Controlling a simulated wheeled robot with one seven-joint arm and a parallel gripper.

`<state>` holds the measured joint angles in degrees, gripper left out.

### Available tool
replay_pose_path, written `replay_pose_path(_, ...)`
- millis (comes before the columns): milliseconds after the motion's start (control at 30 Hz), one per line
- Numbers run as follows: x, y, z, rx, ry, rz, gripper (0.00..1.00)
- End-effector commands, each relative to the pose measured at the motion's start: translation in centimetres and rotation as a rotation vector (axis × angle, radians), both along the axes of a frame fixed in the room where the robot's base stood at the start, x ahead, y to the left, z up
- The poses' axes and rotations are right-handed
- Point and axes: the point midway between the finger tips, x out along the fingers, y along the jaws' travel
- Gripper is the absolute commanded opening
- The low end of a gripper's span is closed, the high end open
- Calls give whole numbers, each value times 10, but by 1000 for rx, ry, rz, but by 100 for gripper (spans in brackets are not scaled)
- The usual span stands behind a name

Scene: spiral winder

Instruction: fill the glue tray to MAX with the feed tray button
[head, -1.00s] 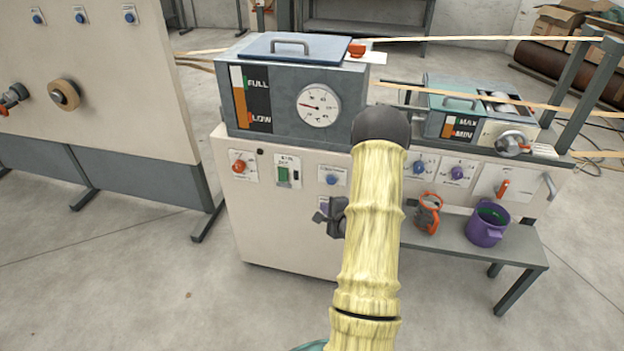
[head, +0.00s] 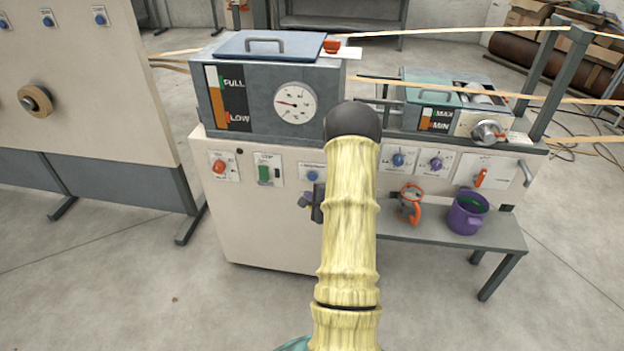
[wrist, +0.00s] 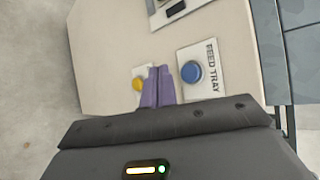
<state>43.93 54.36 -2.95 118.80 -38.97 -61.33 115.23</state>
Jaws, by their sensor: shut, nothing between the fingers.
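The glue tray (head: 432,94) is at the right of the machine, with a teal lid. Its MAX/MIN gauge (head: 438,120) shows orange in the lower part and white above; the exact level is too small to read. The blue feed tray button (head: 312,175) is on the front panel, left of my arm. In the wrist view the button (wrist: 191,72) sits on a white plate lettered FEED TRAY. My gripper (head: 312,203) is just below the button in the head view. Its purple fingers (wrist: 158,85) are shut and empty, beside the button and apparently not on it.
A yellow button (wrist: 138,84) lies on the other side of the fingers. A bench (head: 470,236) holds an orange-handled jug (head: 410,203) and a purple pot (head: 467,214).

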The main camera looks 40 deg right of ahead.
Motion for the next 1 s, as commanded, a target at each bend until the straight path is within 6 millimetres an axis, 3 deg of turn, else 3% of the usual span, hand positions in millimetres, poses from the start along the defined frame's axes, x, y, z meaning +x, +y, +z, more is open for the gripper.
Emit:
replay_pose_path(400, 29, -34, 1, -1, 0, 0, 0)
replay_pose_path(1000, 31, -37, 0, 0, 1, -1, 0)
